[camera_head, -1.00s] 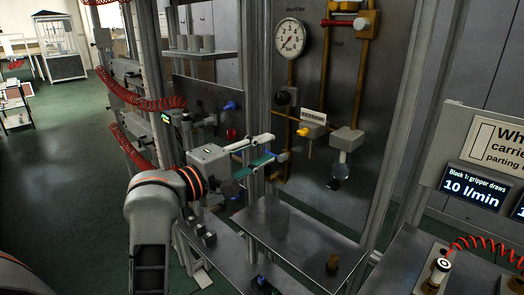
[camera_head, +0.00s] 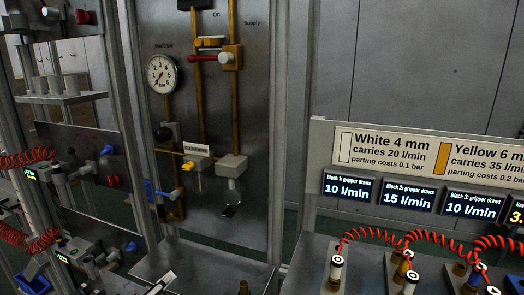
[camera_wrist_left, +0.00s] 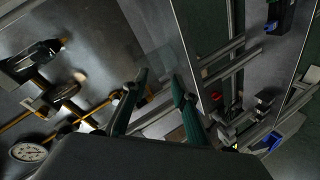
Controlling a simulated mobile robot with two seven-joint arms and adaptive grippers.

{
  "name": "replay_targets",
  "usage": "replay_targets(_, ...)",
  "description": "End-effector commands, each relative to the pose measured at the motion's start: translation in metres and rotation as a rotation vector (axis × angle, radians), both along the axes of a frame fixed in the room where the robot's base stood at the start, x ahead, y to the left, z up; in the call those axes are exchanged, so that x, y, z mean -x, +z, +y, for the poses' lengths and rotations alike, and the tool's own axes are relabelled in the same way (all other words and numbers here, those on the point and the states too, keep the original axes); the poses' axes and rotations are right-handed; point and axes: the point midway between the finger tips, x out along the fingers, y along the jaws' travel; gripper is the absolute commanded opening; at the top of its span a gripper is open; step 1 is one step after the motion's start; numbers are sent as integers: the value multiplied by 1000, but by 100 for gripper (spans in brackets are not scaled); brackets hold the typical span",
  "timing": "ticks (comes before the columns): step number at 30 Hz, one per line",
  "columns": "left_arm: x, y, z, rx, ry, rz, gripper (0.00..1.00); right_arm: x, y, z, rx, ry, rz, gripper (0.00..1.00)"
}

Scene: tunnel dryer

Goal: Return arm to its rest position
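My left gripper (camera_head: 162,283) shows only as a pale finger part at the bottom edge of the head view; the rest of it and most of the arm are out of the picture. In the left wrist view its two dark green fingers (camera_wrist_left: 160,76) stand apart with a gap between the tips and nothing held. They point toward metal rails and shelf plates, apart from them as far as I can tell. My right gripper is in neither view.
A panel with a pressure gauge (camera_head: 162,74), pipes and a yellow valve (camera_head: 197,163) stands ahead. Left is a frame with red coiled hoses (camera_head: 27,157). Right is a bench with fittings (camera_head: 335,268) under number displays (camera_head: 348,188). A metal shelf (camera_head: 215,268) lies below the panel.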

Motion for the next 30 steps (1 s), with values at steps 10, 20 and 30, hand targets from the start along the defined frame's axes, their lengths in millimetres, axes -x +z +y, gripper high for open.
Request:
replay_targets(10,128,-207,-16,-671,-271,114,28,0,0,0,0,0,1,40)
replay_targets(20,214,-275,-33,-971,-489,108,28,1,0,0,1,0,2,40)
replay_targets(30,217,-276,-33,-982,-498,104,28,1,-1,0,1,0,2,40)
